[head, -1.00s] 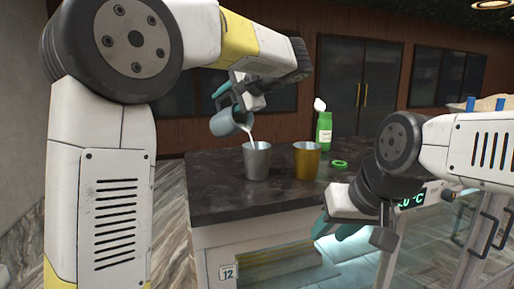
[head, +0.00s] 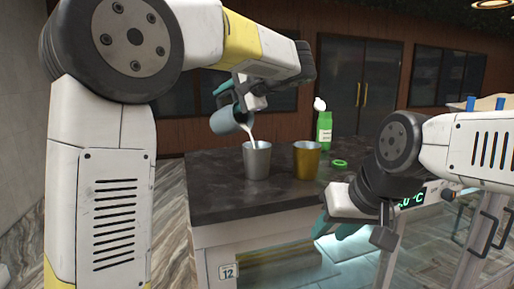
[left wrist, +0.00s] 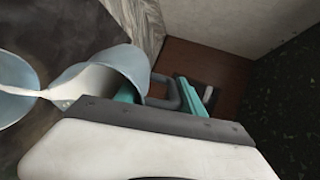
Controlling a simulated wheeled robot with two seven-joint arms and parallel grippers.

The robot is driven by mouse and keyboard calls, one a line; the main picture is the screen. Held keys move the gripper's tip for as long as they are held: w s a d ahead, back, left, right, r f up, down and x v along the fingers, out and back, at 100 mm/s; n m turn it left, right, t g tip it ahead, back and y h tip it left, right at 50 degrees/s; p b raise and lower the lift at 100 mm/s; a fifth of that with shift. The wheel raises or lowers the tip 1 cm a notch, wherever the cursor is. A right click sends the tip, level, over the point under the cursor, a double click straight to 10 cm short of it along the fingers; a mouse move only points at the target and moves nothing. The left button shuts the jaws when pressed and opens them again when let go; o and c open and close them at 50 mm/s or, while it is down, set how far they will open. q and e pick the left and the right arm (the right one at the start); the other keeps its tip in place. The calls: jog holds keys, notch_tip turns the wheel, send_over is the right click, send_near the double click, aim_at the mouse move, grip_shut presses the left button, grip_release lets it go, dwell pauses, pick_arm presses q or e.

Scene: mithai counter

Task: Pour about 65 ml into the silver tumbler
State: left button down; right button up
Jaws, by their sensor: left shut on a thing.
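A blue-grey jug (head: 226,122) is tilted far over, its mouth to the right and down, above the silver tumbler (head: 257,162). My left gripper (head: 229,98) is shut on the jug's handle. A white stream (head: 249,133) runs from the jug into the tumbler, which stands upright on the dark counter. In the left wrist view the jug (left wrist: 122,68) and part of the tumbler (left wrist: 12,92) show, joined by the white stream. The tumbler's fill level is hidden. My right gripper (head: 336,228) is empty at the counter's front, its teal fingers apart.
A gold tumbler (head: 307,162) stands just right of the silver one. Behind it is a green bottle (head: 324,130) with a white top. A green ring (head: 339,163) lies on the dark counter (head: 215,190). The counter's left part is clear.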

aim_at(218, 121)
pick_arm(q)
jog(key=shift+s+d+r+t+y, duration=0.3)
jog(key=shift+d+r+t+y, duration=0.05)
jog(key=shift+r+t+y, duration=0.05)
dwell(0.9)
jog(key=a+f+g+h, duration=0.1)
jog(key=w+a+f+g+h, duration=0.1)
jog(key=shift+w+f+h, duration=0.3)
jog(key=shift+f, duration=0.1)
jog(key=shift+d+f+g, duration=0.1)
jog(key=shift+f+g, duration=0.15)
jog(key=shift+g, duration=0.15)
jog(key=shift+w+a+f+g+h, duration=0.2)
jog(key=shift+f+g+h, duration=0.2)
jog(key=shift+f+h, duration=0.2)
jog(key=shift+w+a+f+g+h, duration=0.15)
jog(key=shift+f+g+h, duration=0.25)
jog(key=shift+f+h, duration=0.15)
dwell(0.6)
